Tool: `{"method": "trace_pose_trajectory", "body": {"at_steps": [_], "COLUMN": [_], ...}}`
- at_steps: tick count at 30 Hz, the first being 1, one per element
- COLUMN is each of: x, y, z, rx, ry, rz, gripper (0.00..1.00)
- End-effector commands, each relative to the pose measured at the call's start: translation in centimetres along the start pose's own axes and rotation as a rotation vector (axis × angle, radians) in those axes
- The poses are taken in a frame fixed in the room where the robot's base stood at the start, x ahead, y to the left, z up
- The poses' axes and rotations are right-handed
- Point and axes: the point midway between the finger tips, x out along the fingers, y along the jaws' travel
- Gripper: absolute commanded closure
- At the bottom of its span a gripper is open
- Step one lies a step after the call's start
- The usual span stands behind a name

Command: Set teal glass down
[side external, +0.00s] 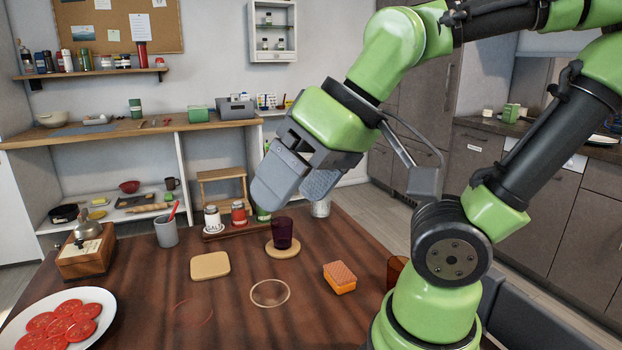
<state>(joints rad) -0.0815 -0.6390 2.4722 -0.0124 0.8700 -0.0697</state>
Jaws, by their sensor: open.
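No glass that looks teal shows in this view. A dark purple glass (282,232) stands upright on a round wooden coaster (283,249) near the middle back of the table. An amber glass (396,268) stands at the right, partly hidden behind my arm. My gripper (289,194) is open and tilted downward, above and behind or over the purple glass; the exact depth is hard to tell. I see nothing between its fingers.
A square tan coaster (210,265), a pale ring outline (270,292), a faint red ring (193,312) and an orange sponge (340,277) lie on the table (235,325). Shakers (238,213), a grey cup (166,232), a wooden grinder (86,252) and a tomato plate (103,318) stand around.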

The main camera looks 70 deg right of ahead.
Motion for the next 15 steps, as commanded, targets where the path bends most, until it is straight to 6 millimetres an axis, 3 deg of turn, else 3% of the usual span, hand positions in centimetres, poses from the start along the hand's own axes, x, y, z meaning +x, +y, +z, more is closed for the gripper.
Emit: {"method": "trace_pose_trajectory", "body": {"at_steps": [2, 3, 15], "x": [-0.88, -1.1, -1.34], "y": [0.58, 0.73, 0.87], "z": [0.22, 0.32, 0.44], "rx": [0.089, 0.118, 0.15], "ry": [0.049, 0.062, 0.075], "rz": [0.002, 0.002, 0.001], "gripper": [0.19, 0.12, 0.12]}}
